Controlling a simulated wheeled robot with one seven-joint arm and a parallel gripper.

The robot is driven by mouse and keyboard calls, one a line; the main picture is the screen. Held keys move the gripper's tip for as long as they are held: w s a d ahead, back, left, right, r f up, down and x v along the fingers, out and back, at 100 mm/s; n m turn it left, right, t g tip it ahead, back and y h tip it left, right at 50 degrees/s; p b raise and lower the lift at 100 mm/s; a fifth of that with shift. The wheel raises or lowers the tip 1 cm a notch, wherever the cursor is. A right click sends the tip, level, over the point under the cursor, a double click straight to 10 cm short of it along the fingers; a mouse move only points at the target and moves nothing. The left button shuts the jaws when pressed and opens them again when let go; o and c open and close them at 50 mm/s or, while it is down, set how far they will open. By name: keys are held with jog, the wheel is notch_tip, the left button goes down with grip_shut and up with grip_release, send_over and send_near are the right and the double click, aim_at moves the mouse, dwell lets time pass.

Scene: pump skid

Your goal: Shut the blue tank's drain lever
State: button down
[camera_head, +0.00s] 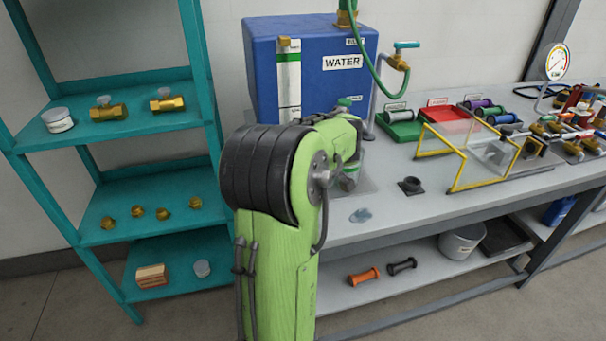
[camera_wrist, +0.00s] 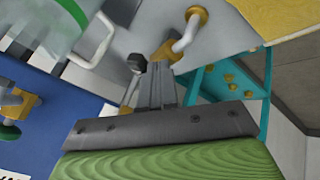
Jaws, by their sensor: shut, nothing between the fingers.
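The blue tank (camera_head: 309,65), labelled WATER, stands at the back of the bench. A small green handle (camera_head: 348,101) shows low on its front, partly behind my arm; I cannot tell its exact angle. A green handle on a brass valve shows at the left edge of the wrist view (camera_wrist: 9,131), by the tank's blue face (camera_wrist: 50,115). My gripper (camera_wrist: 157,75) is shut and empty in the wrist view. A dark knob (camera_wrist: 137,62) shows close to its fingertips; I cannot tell whether they touch. The gripper is hidden by my arm in the head view.
A clear jar with green (camera_head: 350,175) stands below the tank front. A teal-handled brass tap (camera_head: 400,55) and green hose (camera_head: 373,70) are at the tank's right. A yellow-framed clear guard (camera_head: 470,155) is further right. A teal shelf (camera_head: 150,145) stands left.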

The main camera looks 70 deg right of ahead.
jog(key=n+p, duration=0.1)
jog(key=s+d+n+t+y+p, duration=0.1)
jog(key=n, duration=0.1)
jog(key=d+n+t+y+p, duration=0.1)
jog(key=n, duration=0.1)
jog(key=shift+s+d+r, duration=0.1)
jog(key=shift+s, duration=0.05)
jog(key=shift+y, duration=0.3)
jog(key=shift+w, duration=0.85)
